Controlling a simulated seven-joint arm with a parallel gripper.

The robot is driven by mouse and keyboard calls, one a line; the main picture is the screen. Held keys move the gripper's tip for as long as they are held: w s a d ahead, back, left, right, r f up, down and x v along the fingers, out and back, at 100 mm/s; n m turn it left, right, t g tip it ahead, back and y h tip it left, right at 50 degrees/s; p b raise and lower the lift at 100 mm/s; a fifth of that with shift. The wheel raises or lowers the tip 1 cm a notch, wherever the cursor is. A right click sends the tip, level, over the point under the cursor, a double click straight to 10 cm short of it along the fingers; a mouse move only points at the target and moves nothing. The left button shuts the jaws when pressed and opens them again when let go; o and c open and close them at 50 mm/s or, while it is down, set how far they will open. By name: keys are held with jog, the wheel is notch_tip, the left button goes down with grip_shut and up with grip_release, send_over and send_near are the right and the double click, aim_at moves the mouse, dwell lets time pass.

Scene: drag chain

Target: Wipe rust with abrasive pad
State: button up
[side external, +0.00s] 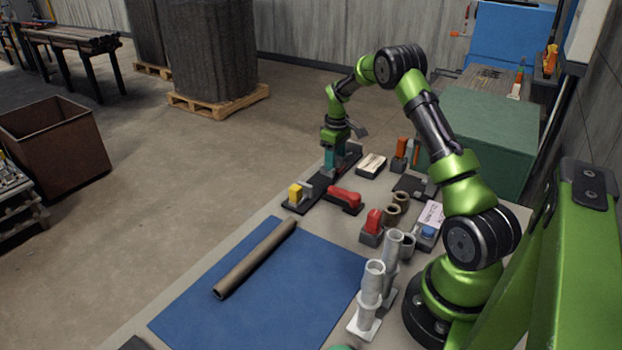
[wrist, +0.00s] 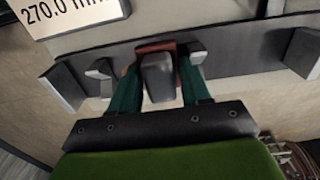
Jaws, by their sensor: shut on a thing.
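My gripper (side external: 335,160) is at the far end of the bench, low over the dark tool rack (side external: 318,183). In the wrist view, its two teal fingers (wrist: 160,82) are shut on a grey block with a reddish-brown edge, which looks like the abrasive pad (wrist: 157,75). The pad is at the rack, between its holders; whether it touches the rack cannot be told. A brown, rusty-looking pipe (side external: 255,258) lies on the blue mat (side external: 205,300), well apart from my gripper. The fingers hide the pad in the side view.
A yellow-topped tool (side external: 296,194) and a red tool (side external: 345,197) stand by the rack. A label plate (wrist: 75,12) lies beside it. Short pipe pieces (side external: 395,205), a red-topped block (side external: 372,225) and upright pale tubes (side external: 371,290) crowd the right. Much of the mat is clear.

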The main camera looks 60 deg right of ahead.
jog(key=shift+d, duration=1.5)
jog(key=shift+a, duration=0.1)
jog(key=shift+a+f, duration=0.15)
jog(key=shift+a, duration=0.65)
jog(key=shift+a+f, duration=0.1)
jog(key=shift+a, duration=0.7)
jog(key=shift+d, duration=0.1)
jog(key=shift+s+d, duration=0.15)
jog(key=shift+d, duration=1.55)
jog(key=shift+c, duration=0.4)
jog(key=shift+a+r, duration=0.1)
jog(key=shift+a+r, duration=0.15)
jog(key=shift+a, duration=1.5)
